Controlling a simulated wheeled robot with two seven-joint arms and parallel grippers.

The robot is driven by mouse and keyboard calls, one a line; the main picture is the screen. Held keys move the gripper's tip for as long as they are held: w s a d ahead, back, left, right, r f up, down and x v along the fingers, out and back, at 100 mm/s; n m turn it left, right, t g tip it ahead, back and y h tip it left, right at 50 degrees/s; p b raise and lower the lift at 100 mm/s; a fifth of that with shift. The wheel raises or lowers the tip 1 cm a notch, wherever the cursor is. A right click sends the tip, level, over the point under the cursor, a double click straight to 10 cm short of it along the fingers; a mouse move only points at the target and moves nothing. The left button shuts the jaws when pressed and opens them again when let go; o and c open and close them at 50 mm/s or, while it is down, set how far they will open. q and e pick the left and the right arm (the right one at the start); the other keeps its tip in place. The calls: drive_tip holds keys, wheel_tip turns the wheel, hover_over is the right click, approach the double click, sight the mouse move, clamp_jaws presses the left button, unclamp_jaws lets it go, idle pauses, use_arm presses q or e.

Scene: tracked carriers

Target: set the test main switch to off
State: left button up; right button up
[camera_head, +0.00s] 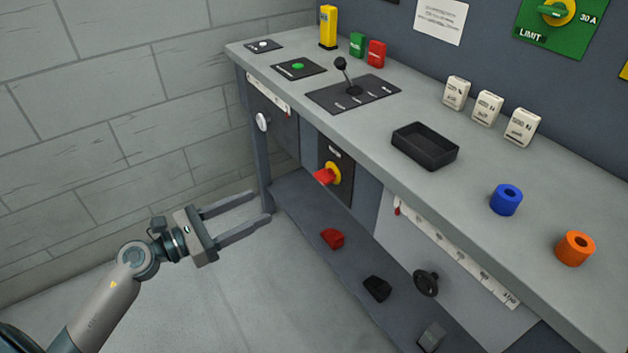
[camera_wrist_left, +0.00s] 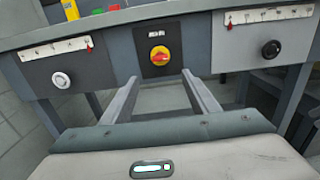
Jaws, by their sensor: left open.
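The main switch (camera_head: 328,175) is a red handle on a yellow disc, on a dark plate on the bench's front. It also shows in the left wrist view (camera_wrist_left: 159,55), where the red handle looks roughly crosswise. The writing on its plate is too small to read surely. My left gripper (camera_head: 261,207) is open and empty, apart from the switch and in front of the bench. In the left wrist view its two fingers (camera_wrist_left: 160,76) point toward the bench, with the switch just above and between their tips. My right gripper is not in view.
A white knob (camera_head: 262,122) and a black knob (camera_head: 426,283) sit on slider panels either side. A lower shelf holds a red block (camera_head: 332,238) and a dark piece (camera_head: 377,288). The benchtop carries a lever (camera_head: 342,72) and a black tray (camera_head: 425,147). Floor before the bench is clear.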

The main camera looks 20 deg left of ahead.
sight(318, 179)
use_arm(q)
drive_tip(key=shift+p+x, duration=1.3)
drive_tip(key=shift+x, duration=7.3)
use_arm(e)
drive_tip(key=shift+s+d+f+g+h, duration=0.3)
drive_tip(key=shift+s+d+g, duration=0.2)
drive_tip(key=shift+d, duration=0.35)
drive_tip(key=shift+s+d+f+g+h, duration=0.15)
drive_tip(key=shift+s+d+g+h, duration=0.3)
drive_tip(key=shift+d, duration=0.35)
use_arm(q)
drive_tip(key=c, duration=1.1)
